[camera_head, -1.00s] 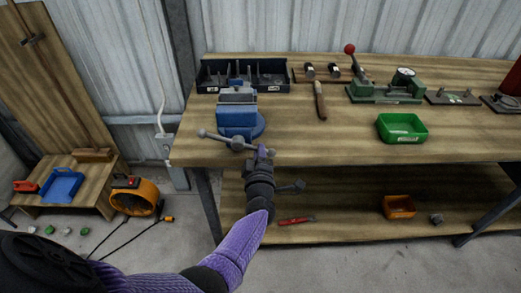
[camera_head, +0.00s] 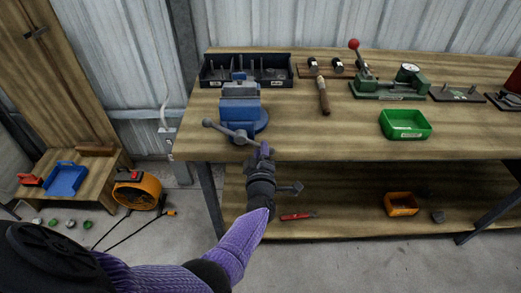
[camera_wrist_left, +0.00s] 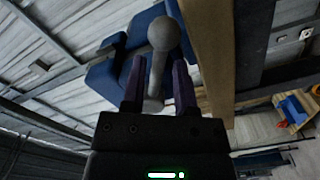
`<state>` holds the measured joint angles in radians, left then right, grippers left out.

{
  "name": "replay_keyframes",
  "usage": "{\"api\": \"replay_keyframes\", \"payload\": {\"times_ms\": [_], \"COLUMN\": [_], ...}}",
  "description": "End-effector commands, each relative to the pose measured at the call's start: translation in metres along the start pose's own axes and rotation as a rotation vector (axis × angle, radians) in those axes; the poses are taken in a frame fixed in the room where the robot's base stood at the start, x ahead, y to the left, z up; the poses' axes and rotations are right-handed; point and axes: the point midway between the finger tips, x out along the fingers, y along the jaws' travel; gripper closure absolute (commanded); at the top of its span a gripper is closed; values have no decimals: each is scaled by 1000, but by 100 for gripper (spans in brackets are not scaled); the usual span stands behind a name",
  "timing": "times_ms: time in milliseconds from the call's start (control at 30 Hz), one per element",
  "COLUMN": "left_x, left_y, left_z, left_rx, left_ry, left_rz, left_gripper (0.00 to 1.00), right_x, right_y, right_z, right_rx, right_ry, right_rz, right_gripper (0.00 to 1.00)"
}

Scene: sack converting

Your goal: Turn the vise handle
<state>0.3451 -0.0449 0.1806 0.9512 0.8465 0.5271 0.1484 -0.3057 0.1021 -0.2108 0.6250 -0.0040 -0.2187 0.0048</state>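The blue bench vise (camera_head: 240,108) stands at the bench's front left. Its grey bar handle (camera_head: 229,131) slants from upper left down to the right, with a ball end (camera_head: 207,122) free at the left. My left gripper (camera_head: 263,149) is at the handle's lower right part, in front of the vise. The fingers hide part of the handle in the head view. My right gripper is not in view.
The wooden bench (camera_head: 350,140) holds a black bin (camera_head: 290,72), a wooden-handled tool (camera_head: 323,98), a green tray (camera_head: 405,124) and a green press (camera_head: 390,90). The lower shelf (camera_head: 350,205) has an orange bin (camera_head: 401,204). An orange fan (camera_head: 137,190) stands on the floor at left.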

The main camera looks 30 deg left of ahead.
Motion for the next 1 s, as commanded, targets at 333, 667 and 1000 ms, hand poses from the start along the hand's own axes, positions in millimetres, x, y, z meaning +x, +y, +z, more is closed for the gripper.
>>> {"api": "replay_keyframes", "payload": {"times_ms": [333,667,1000], "left_x": [1,-69,-99], "left_y": [2,5,1], "left_z": [-2,-4,-1], "left_rx": [0,-1,-1], "left_ry": [5,3,4], "left_rz": [5,2,4], "left_gripper": [43,43,43], "right_x": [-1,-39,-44], "right_y": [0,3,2], "right_z": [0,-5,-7], "right_rx": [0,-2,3], "right_ry": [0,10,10], "right_rz": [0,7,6], "right_gripper": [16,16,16]}}
